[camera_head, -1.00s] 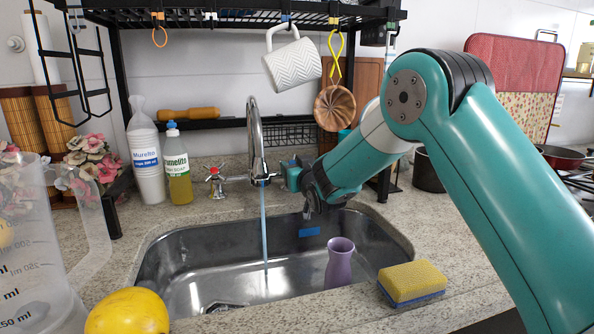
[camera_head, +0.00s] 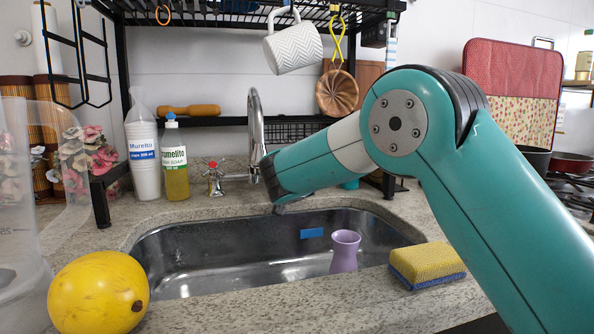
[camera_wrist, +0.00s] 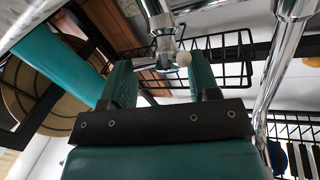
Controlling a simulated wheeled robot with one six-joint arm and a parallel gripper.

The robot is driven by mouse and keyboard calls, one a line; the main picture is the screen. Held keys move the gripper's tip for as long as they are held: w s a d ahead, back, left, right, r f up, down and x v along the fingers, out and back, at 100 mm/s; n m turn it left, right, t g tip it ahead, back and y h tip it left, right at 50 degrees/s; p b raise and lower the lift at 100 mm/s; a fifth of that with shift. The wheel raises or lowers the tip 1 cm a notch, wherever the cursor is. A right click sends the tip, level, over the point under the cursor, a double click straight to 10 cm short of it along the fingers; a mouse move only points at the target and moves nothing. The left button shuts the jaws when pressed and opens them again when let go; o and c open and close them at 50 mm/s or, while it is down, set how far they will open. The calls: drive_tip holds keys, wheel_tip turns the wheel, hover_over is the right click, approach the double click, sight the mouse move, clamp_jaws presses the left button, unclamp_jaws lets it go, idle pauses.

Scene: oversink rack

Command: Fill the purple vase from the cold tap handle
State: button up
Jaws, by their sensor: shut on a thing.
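The purple vase (camera_head: 345,251) stands upright in the right part of the sink (camera_head: 240,276). The chrome tap spout (camera_head: 254,125) arches over the sink, its lower end hidden behind my arm. No water stream shows below my arm. The red-topped tap handle (camera_head: 214,178) stands left of the spout. In the wrist view, my gripper (camera_wrist: 162,72) has its teal fingers on either side of a chrome tap part with a pale knob (camera_wrist: 166,45), seemingly the cold tap handle. In the head view, my arm hides this handle and my fingers.
A yellow sponge (camera_head: 428,265) lies on the right counter edge, and a yellow fruit (camera_head: 98,293) at front left. A soap bottle (camera_head: 175,162) and stacked cups (camera_head: 142,155) stand behind the sink. The black rack (camera_head: 240,18) is overhead with a hanging white mug (camera_head: 292,47).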

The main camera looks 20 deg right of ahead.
drive_tip(key=shift+a, duration=0.35)
drive_tip(key=o, duration=0.9)
drive_tip(key=shift+a, duration=0.1)
drive_tip(key=shift+d, duration=0.2)
